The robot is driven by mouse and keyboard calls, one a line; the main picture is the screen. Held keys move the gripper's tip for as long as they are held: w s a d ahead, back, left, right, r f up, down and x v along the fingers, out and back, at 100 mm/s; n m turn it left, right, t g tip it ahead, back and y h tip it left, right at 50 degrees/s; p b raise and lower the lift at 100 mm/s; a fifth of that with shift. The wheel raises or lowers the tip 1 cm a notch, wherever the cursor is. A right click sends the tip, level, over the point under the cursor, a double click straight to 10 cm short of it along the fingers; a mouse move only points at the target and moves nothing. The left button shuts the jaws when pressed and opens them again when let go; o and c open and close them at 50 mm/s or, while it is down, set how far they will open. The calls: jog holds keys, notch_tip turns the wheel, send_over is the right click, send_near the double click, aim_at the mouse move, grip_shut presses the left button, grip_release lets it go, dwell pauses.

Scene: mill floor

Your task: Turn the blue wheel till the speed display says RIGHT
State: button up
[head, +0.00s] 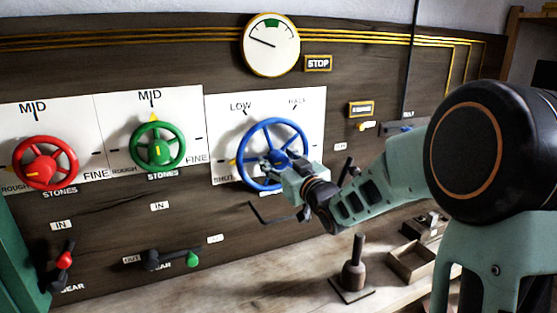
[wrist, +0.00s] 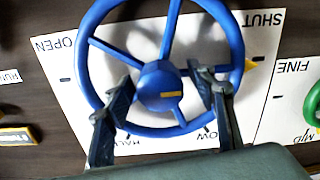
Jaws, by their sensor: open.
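The blue wheel (head: 272,152) is on a white plate marked LOW, HALF and SHUT; its yellow pointer (head: 233,162) is by SHUT. The wheel fills much of the upside-down wrist view (wrist: 92,42), where OPEN also shows. My gripper (wrist: 165,88) is open, its two fingers apart on either side of the blue hub, overlapping the wheel's face; I cannot tell whether they touch it. In the head view my gripper (head: 280,161) covers the wheel's lower right. The speed display (head: 318,63) reads STOP. Beside it, a round gauge (head: 270,45) has its needle left of a green band.
A red wheel (head: 38,163) and a green wheel (head: 157,145) are on the left plates, both marked MID. Below them are a red-knobbed lever (head: 64,260) and a green-knobbed lever (head: 190,259). A wooden-handled tool (head: 353,265) stands on the bench.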

jog(key=c, duration=1.2)
jog(key=shift+o, duration=0.2)
jog(key=shift+m, duration=0.4)
jog(key=m, duration=0.4)
jog(key=shift+m, duration=0.4)
jog(key=m+p, duration=0.2)
jog(key=m, duration=0.4)
jog(key=shift+f+m, duration=0.1)
jog(key=shift+m, duration=0.2)
jog(key=o, duration=1.2)
jog(key=shift+c, duration=0.2)
